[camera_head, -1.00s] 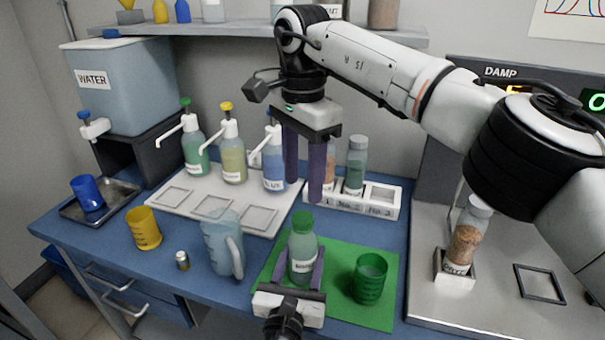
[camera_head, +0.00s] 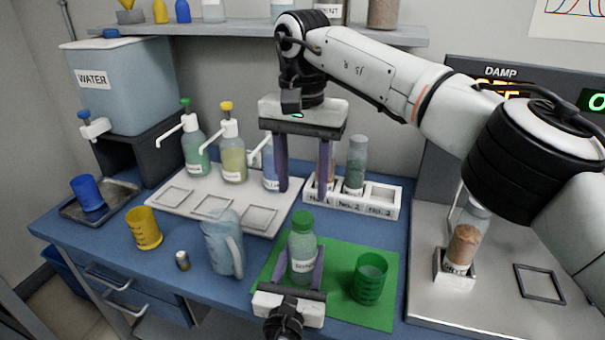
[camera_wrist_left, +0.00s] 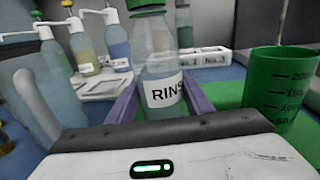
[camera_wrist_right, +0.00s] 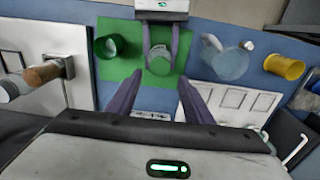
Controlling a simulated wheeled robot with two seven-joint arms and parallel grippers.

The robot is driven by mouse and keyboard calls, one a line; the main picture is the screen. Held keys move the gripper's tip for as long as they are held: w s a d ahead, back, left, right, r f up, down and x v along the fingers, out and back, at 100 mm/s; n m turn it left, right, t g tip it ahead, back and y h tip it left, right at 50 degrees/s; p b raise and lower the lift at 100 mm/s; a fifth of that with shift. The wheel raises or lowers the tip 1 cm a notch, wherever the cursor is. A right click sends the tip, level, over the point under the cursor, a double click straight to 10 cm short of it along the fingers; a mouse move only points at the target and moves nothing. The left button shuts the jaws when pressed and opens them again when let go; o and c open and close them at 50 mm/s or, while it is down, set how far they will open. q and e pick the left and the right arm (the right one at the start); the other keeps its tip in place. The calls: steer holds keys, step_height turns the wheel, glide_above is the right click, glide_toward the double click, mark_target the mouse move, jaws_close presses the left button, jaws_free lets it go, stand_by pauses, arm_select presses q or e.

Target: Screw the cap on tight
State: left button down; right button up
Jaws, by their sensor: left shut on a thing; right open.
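A clear bottle (camera_head: 302,262) with a white label stands upright on the green mat (camera_head: 375,313). Its green cap (camera_head: 303,222) sits on its top; whether it is tight cannot be told. My left gripper (camera_head: 298,270) is shut around the bottle's body from the front. In the left wrist view the bottle (camera_wrist_left: 162,60) is between the purple fingers, its label starting "RINS". My right gripper (camera_head: 303,193) points down, open and empty, above and behind the cap. In the right wrist view the bottle (camera_wrist_right: 159,65) shows ahead, beyond the open fingers.
A green beaker (camera_head: 369,278) stands right of the bottle, and a clear pitcher (camera_head: 222,245) left of it. Behind are a rack (camera_head: 385,208) with vials and a white tray (camera_head: 262,219) with pump bottles. A yellow cup (camera_head: 143,228) stands farther left.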

mark_target(303, 217)
step_height(303, 217, down, 7)
stand_by(0.3)
steer(key=c, duration=1.1)
